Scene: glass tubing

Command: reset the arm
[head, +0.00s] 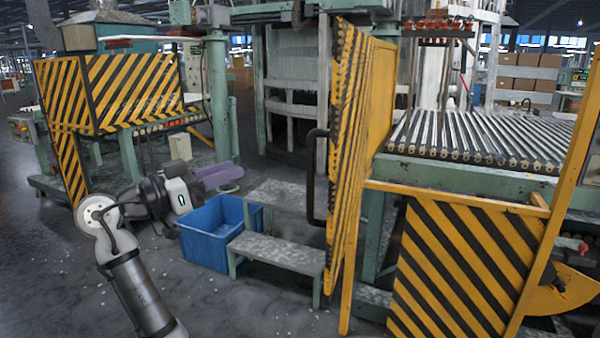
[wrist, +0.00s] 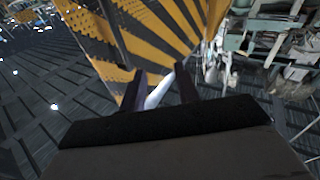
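My arm (head: 135,285) rises from the bottom left of the head view and bends at a pale round joint. My gripper (head: 236,171) points right, its two purple fingers seen side-on above the blue bin. In the wrist view my gripper (wrist: 161,80) shows two dark fingers standing apart. A pale streak shows between them; I cannot tell whether it is a thing or background, and no held object is clear.
A blue bin (head: 205,252) stands on the floor below my gripper, beside a grey metal step (head: 275,252). Striped yellow-black guards (head: 130,92) and an open striped panel (head: 350,130) flank it. Glass tubes (head: 475,135) lie on the conveyor at right. Floor at left is clear.

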